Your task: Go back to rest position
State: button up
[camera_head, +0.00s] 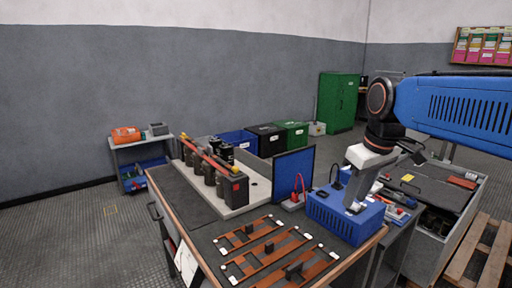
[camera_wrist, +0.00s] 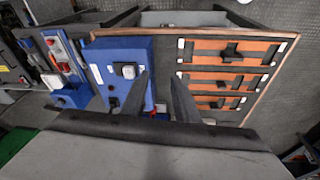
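My arm reaches in from the right in the head view, and my gripper (camera_head: 354,207) points down at the blue box on the workbench, close over its top. I cannot tell whether it touches the box. In the wrist view my gripper (camera_wrist: 158,76) shows two dark fingers apart with nothing between them. The blue box (camera_head: 334,219) has a black lead on top. It also shows in the wrist view (camera_wrist: 118,55), with a white knob.
Copper bar assemblies (camera_head: 274,251) lie on the bench (camera_head: 205,226). A capacitor row (camera_head: 212,172) stands on a grey plate, left of a blue panel (camera_head: 293,175). A tool cart (camera_head: 425,190) and a wooden pallet (camera_head: 482,255) are at right. Open floor lies left.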

jog(key=s+d+f+m+t, duration=0.1)
jog(key=s+d+f+m, duration=0.1)
jog(key=s+f, duration=0.5)
jog(key=s+d+f+m, duration=0.2)
jog(key=s+f+m, duration=0.1)
jog(key=s+f, duration=0.5)
jog(key=shift+s+f+t+h, duration=0.15)
jog(key=shift+s+t+h, duration=0.2)
jog(key=shift+s, duration=0.75)
